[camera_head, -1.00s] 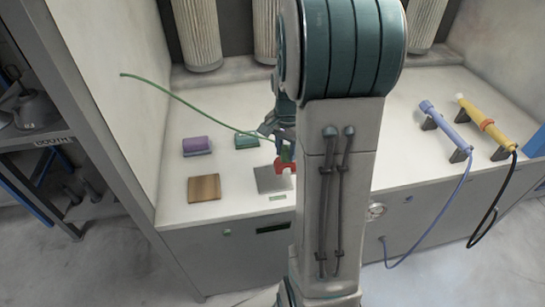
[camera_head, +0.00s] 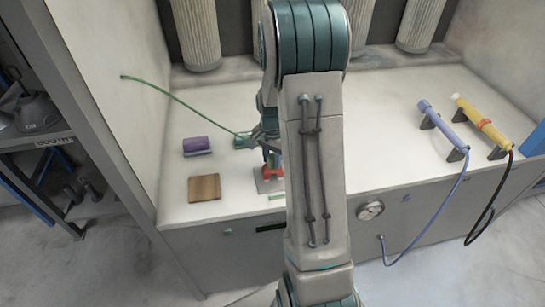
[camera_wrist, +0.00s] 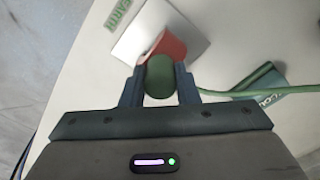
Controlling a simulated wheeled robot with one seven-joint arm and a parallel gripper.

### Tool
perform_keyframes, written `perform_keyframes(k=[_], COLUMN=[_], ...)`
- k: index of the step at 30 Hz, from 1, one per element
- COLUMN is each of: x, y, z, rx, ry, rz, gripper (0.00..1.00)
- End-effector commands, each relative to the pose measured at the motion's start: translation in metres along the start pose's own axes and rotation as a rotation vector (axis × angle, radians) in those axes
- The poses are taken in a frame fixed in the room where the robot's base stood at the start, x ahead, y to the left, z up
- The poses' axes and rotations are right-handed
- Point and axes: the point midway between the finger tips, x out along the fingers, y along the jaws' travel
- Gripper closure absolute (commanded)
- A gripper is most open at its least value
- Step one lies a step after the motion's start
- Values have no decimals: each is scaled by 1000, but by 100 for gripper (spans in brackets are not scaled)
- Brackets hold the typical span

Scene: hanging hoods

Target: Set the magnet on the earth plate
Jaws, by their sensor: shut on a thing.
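The magnet is a red piece (camera_head: 276,172) with a green grip (camera_wrist: 159,77). My gripper (camera_wrist: 159,84) is shut on the green grip, one finger on each side. The red end (camera_wrist: 170,46) is over the earth plate, a flat grey metal square (camera_wrist: 192,22) that also shows in the head view (camera_head: 262,186). Whether the magnet touches the plate cannot be told. A green cable (camera_head: 180,102) runs from near my gripper to the left wall. My arm hides the right part of the plate in the head view.
Blue (camera_head: 443,130) and yellow (camera_head: 484,124) handled tools rest on stands to the right. A green label (camera_wrist: 119,15) is beside the plate.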

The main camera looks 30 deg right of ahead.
Motion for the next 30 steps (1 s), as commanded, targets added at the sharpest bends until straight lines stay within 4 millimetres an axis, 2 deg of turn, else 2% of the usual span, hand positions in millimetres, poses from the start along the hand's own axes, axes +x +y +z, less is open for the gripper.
perform_keyframes(k=[4,5,6,7,16,20,30], x=[4,4,3,3,1,-8,-79], y=[0,0,0,0,0,0,-1], z=[0,0,0,0,0,0,-1], rx=[0,0,0,0,0,0,-1], ry=[1,0,0,0,0,2,3], rz=[-1,0,0,0,0,-1,-3], gripper=[100,67,55,50,50,50,50])
